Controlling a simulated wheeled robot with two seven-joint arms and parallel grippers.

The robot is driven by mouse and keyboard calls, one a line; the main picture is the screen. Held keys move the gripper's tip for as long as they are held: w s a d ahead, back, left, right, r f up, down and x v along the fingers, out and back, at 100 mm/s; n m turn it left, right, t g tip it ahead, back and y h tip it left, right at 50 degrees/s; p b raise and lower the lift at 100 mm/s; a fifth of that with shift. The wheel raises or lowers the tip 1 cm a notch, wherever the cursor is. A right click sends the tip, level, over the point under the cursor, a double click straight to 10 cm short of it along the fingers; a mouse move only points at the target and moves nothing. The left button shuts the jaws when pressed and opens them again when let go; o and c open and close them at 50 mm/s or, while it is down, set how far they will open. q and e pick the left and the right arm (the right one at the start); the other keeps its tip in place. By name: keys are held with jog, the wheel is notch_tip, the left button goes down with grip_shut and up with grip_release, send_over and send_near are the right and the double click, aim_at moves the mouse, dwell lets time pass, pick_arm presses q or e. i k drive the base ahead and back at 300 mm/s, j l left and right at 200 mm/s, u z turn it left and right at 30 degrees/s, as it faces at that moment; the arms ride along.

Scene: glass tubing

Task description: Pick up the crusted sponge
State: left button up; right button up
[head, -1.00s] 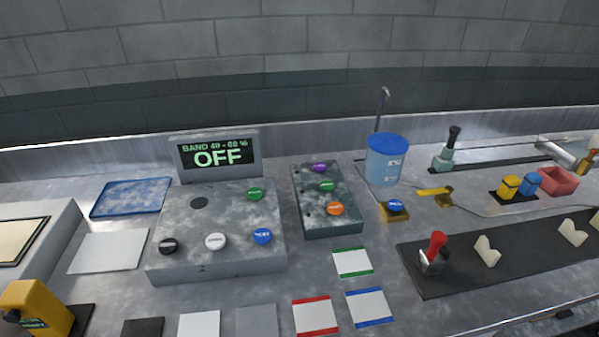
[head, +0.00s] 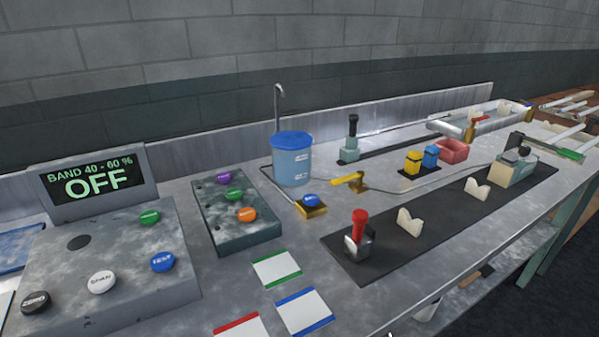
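I cannot make out a crusted sponge for certain. A small yellow block (head: 414,163) and a small blue block (head: 431,157) stand side by side on a black pad at the middle right of the bench; they are too small to tell whether either is a sponge. A pink-red open tray (head: 453,150) stands just right of them. Neither of my grippers shows in the head view.
A blue-lidded container (head: 291,160) stands near the back of the bench. A red-handled clamp (head: 358,236) and cream V-shaped supports (head: 409,222) stand on a long dark mat (head: 378,252). A control box (head: 105,265) and its OFF display (head: 93,180) are at left.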

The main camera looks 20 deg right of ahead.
aim_at(510, 158)
jog(key=z, duration=1.85)
jog(key=i+l+u, duration=0.4)
jog(key=i+l, duration=0.05)
jog(key=l, duration=0.1)
